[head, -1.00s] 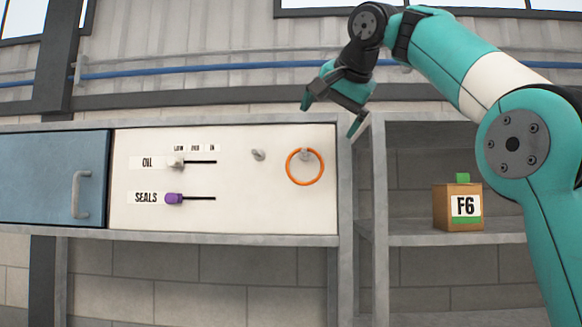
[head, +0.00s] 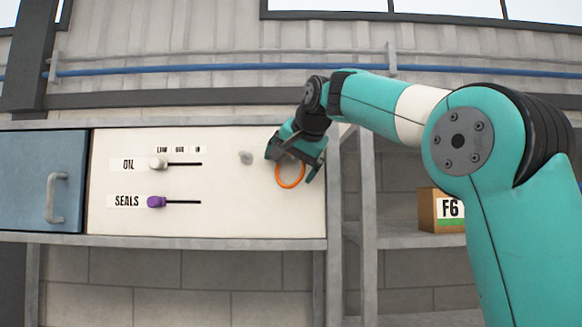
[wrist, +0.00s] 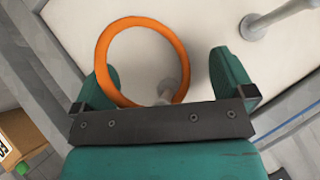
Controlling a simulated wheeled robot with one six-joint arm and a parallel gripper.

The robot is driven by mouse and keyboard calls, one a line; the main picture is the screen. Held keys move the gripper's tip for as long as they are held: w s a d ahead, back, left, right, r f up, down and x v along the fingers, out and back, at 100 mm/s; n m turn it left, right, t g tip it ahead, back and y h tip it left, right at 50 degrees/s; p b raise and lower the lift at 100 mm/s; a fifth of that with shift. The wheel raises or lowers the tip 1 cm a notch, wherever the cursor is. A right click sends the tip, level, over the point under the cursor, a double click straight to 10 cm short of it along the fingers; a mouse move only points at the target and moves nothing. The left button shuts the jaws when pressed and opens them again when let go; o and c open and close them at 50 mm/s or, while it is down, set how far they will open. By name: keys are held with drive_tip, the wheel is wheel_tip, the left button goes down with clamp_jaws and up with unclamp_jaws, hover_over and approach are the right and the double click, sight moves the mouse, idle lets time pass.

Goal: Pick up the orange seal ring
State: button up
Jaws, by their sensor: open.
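The orange seal ring (head: 291,187) hangs on a peg on the white panel; my gripper hides its upper part in the head view. In the wrist view the ring (wrist: 141,22) shows almost whole, with its peg (wrist: 172,90) at the lower right of the loop. My gripper (head: 292,162) is open at the ring. In the wrist view the ring lies mostly between the spread fingers, and its left edge overlaps the left finger. The right finger stands apart from the ring. I cannot tell whether the left finger touches it.
A bare peg (head: 246,157) is left of the ring; it shows in the wrist view too (wrist: 252,27). The OIL slider (head: 158,163) and purple SEALS slider (head: 156,202) are further left. A blue door (head: 40,180) is at far left. A box marked F6 (head: 428,210) sits on the right shelf.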

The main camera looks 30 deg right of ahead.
drive_tip(key=shift+d+f, duration=0.25)
drive_tip(key=shift+d, duration=0.05)
drive_tip(key=shift+c, duration=1)
drive_tip(key=shift+s+d+r, duration=0.1)
drive_tip(key=shift+s+r, duration=0.1)
drive_tip(key=c, duration=0.4)
drive_tip(key=shift+d+v, duration=0.2)
drive_tip(key=shift+v, duration=0.75)
drive_tip(key=c, duration=0.5)
drive_tip(key=shift+s+f, duration=0.1)
drive_tip(key=shift+f, duration=0.05)
drive_tip(key=shift+c, duration=0.4)
drive_tip(key=shift+c, duration=0.2)
